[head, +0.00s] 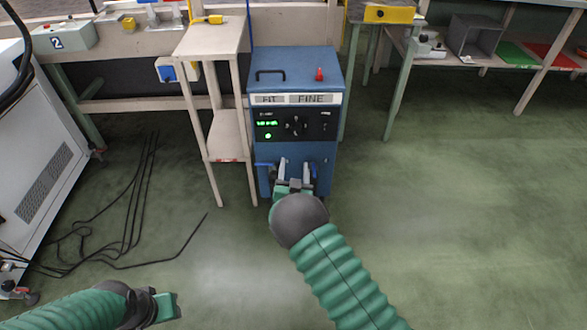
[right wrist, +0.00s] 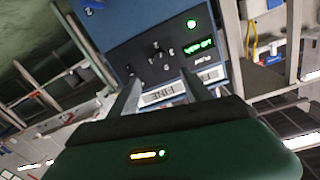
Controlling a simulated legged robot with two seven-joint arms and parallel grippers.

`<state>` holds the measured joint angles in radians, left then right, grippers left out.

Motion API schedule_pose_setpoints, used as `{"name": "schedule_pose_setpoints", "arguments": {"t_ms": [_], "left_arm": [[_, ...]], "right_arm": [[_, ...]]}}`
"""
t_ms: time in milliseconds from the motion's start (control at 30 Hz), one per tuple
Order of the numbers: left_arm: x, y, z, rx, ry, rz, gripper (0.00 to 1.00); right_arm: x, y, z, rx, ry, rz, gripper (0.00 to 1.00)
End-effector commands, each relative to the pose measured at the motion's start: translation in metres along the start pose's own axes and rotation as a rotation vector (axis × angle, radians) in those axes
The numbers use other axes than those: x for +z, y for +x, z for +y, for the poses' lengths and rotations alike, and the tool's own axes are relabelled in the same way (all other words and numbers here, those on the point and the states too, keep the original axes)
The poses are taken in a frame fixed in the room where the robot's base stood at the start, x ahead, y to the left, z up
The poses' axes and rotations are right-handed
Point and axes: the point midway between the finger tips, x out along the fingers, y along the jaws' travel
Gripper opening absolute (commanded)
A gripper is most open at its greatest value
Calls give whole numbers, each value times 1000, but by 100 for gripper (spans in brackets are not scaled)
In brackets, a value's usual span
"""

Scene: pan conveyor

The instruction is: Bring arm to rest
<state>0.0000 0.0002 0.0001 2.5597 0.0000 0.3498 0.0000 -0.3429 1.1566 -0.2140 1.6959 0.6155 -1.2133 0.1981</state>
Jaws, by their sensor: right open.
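My right gripper (head: 296,174) is in front of the lower front of a blue machine (head: 298,68), below its dark control panel. Its two fingers point at the machine and stand apart. In the right wrist view, the right gripper (right wrist: 162,90) is open with nothing between its fingers; the panel and a white label strip show beyond them. I cannot tell whether the fingers touch the machine. My left gripper (head: 168,305) is low at the left of the head view, over the floor; its jaw opening is not clear.
A narrow beige stand (head: 228,150) is close to the machine's left side. Black cables (head: 128,222) lie on the green floor at left, near a white cabinet (head: 40,150). A shelf table (head: 470,65) stands at back right. The floor at right is clear.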

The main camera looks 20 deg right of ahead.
Motion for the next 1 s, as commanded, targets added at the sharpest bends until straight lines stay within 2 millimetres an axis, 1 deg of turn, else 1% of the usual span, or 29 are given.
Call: {"name": "schedule_pose_setpoints", "arguments": {"t_ms": [200,267,367,433,467,500,567,600,667,700,767,800,867,900,967,1000], "left_arm": [[0,0,0,0,0,0,34],[0,-1,0,0,0,0,34],[-1,-3,0,0,0,0,34],[-1,-5,0,0,0,0,34],[-1,-6,0,0,0,0,34],[-2,-7,0,0,0,0,34],[-2,-8,0,0,0,0,34],[-2,-9,0,0,0,0,34],[-2,-10,0,0,0,0,34],[-2,-10,0,0,0,0,34],[-2,-11,0,0,0,0,34],[-2,-11,0,0,0,0,34],[-3,-12,0,0,0,0,34],[-3,-12,0,0,0,0,34],[-3,-13,0,0,0,0,34],[-4,-16,0,0,0,-1,34]], "right_arm": [[-1,0,-1,0,0,-3,57],[-4,0,0,4,1,-34,57],[-12,-7,4,11,2,-184,57],[-19,-27,8,4,-8,-360,57],[-21,-41,11,-4,-19,-447,57],[-24,-65,14,-19,-37,-562,57],[-28,-106,21,-47,-77,-721,57],[-32,-134,27,-66,-108,-815,57],[-36,-175,36,-90,-156,-938,57],[-38,-200,44,-104,-188,-1006,57],[-42,-234,54,-118,-233,-1093,57],[-45,-255,62,-126,-261,-1145,57],[-49,-284,74,-135,-306,-1215,57],[-52,-303,82,-138,-334,-1259,57],[-56,-331,94,-141,-377,-1323,57],[-62,-347,102,-142,-404,-1360,57]]}}
